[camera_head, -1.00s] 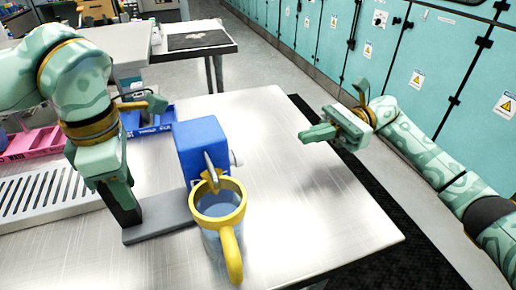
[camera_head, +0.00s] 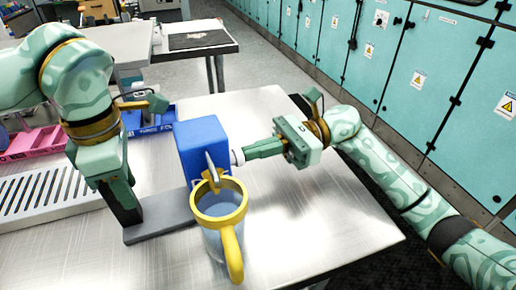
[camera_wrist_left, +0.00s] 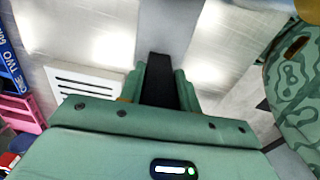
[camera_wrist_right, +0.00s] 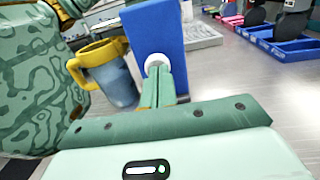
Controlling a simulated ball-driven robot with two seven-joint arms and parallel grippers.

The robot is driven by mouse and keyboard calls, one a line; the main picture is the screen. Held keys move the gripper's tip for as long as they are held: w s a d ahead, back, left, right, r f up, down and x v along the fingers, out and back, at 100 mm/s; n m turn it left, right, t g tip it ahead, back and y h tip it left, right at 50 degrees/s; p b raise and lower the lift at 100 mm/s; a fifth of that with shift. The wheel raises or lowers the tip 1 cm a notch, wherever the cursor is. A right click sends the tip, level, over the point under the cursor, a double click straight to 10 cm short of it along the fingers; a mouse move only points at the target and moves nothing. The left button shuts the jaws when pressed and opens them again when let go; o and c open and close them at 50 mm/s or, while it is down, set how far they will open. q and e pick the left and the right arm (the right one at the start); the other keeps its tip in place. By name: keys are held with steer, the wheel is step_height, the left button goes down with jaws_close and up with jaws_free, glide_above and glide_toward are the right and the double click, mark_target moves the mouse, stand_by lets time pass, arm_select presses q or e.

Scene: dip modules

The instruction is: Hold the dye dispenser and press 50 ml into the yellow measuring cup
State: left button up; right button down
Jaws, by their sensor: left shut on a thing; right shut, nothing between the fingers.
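The dye dispenser (camera_head: 200,140) is a blue box with a metal spout, standing over a grey base plate (camera_head: 160,222). A white button (camera_head: 237,157) sticks out of its right side. The yellow measuring cup (camera_head: 232,235), clear-bodied with yellow rim and handle, stands under the spout. Its fill level is hard to read. My left gripper (camera_head: 124,203) is shut on the dark upright bar of the dispenser's stand, also seen in the left wrist view (camera_wrist_left: 160,85). My right gripper (camera_head: 250,153) is shut and empty, its fingertips at the button, apparently touching it; the right wrist view shows the button (camera_wrist_right: 156,62).
A slotted white tray (camera_head: 50,195) lies on the table's left. Blue (camera_head: 150,121) and pink (camera_head: 35,142) bins stand behind it. The steel table (camera_head: 330,215) is clear at the right. Teal cabinets (camera_head: 420,70) line the wall.

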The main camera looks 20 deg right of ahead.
steer(key=shift+s+a, duration=0.1)
steer(key=shift+a, duration=1.2)
arm_select(q)
steer(key=shift+d, duration=0.1)
arm_select(e)
steer(key=shift+d, duration=0.1)
steer(key=d, duration=0.4)
steer(key=w+d, duration=0.1)
steer(key=d, duration=0.9)
steer(key=shift+w, duration=0.2)
arm_select(q)
steer(key=o, duration=1)
